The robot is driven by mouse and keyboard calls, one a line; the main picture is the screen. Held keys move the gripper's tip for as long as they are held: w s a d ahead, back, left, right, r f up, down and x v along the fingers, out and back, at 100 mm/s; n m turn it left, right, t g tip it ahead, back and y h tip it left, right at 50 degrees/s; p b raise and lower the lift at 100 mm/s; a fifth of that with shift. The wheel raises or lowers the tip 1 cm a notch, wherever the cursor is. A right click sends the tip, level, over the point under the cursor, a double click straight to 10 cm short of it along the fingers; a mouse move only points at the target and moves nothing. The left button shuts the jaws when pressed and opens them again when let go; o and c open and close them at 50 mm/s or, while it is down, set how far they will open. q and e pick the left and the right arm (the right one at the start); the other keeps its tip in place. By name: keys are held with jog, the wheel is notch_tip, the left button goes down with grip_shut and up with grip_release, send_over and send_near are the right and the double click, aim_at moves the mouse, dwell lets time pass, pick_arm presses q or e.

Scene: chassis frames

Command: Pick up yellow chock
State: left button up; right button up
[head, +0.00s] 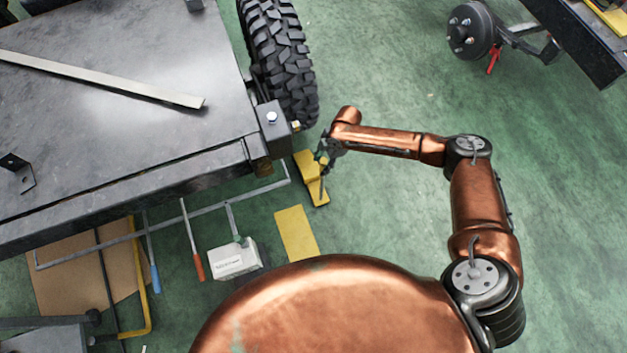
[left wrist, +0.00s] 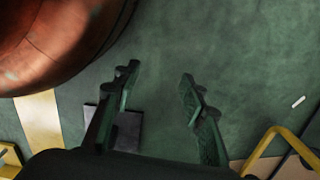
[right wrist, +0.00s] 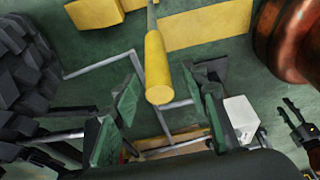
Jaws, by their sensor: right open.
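The yellow chock (head: 317,190) lies on the green floor beside the front tyre, partly hidden by my right gripper (head: 324,156). In the right wrist view, a yellow block (right wrist: 93,13) shows at the top edge. A yellow cylindrical grip (right wrist: 157,70) on a thin grey rod points toward the camera, between and ahead of the open fingers of my right gripper (right wrist: 165,105). I cannot tell whether it joins the block. My left gripper (left wrist: 162,100) is open and empty above the floor in its wrist view; it is outside the head view.
A black tyre (head: 280,60) and dark chassis table (head: 110,110) stand left of the right gripper. A yellow flat plate (head: 296,232), a white box (head: 233,260) and a grey floor frame (head: 180,222) lie near.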

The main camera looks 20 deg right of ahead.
jog(key=b+x, duration=0.1)
jog(key=x, duration=0.2)
jog(key=shift+d+f, duration=0.1)
jog(key=shift+f, duration=0.05)
pick_arm(q)
jog(key=r, duration=0.1)
jog(key=w+d+r, duration=0.1)
jog(key=r, duration=0.1)
jog(key=w+r, duration=0.1)
jog(key=shift+d+r, duration=0.15)
jog(key=shift+r, duration=0.05)
pick_arm(e)
jog(key=shift+w+f, duration=0.1)
jog(key=shift+f, duration=0.15)
grip_shut()
jog(key=shift+r, duration=0.1)
